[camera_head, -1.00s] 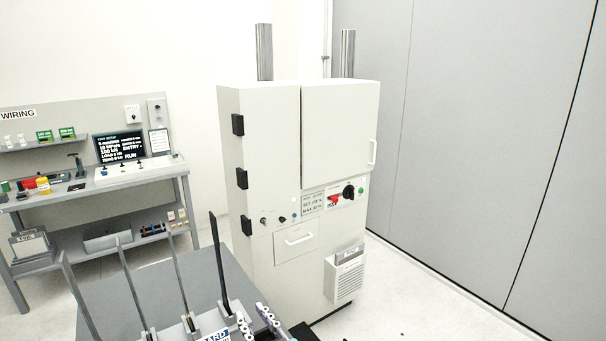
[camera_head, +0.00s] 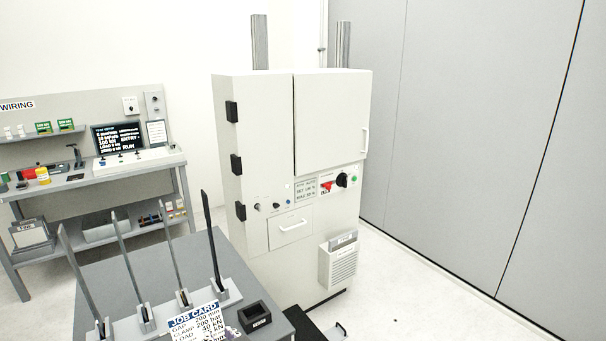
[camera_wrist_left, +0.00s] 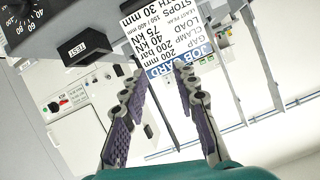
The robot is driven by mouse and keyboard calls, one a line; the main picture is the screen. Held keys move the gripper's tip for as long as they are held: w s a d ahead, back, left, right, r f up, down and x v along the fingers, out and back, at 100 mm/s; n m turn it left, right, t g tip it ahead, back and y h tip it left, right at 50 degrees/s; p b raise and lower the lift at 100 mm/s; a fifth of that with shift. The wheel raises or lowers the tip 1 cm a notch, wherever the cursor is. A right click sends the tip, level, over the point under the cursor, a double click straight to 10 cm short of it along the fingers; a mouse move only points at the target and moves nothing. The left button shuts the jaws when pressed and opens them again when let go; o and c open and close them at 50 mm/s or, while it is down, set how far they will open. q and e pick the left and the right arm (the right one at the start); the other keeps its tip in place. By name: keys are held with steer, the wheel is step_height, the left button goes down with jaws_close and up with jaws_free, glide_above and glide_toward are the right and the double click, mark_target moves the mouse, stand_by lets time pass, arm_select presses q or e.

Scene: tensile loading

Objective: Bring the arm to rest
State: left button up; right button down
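My left gripper (camera_wrist_left: 162,80) is open in the left wrist view, its two purple-padded fingers spread apart with nothing between the pads. The white job card (camera_wrist_left: 160,40) shows beyond the fingertips, with a clear gap not judgeable from this angle. In the head view only a small purple bit of the left gripper shows at the bottom edge, beside the job card (camera_head: 197,322). The job card stands tilted on the grey table (camera_head: 150,268). My right gripper is in neither view.
Several upright dark strips (camera_head: 212,245) stand in holders on the table, near a small black tray (camera_head: 255,316). A tall white testing machine (camera_head: 265,180) with closed doors stands behind. A wiring bench (camera_head: 100,175) is at left. Floor at right is mostly clear.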

arm_select(q)
steer(key=s+f+m+g+h+b, duration=0.3)
steer(key=s+f+h, duration=0.5)
steer(key=s+f, duration=0.3)
steer(key=s+m+b, duration=0.1)
steer(key=b, duration=0.1)
steer(key=shift+s+f+m+b, duration=0.2)
steer(key=shift+s+m+b, duration=0.1)
steer(key=shift+s+b, duration=0.1)
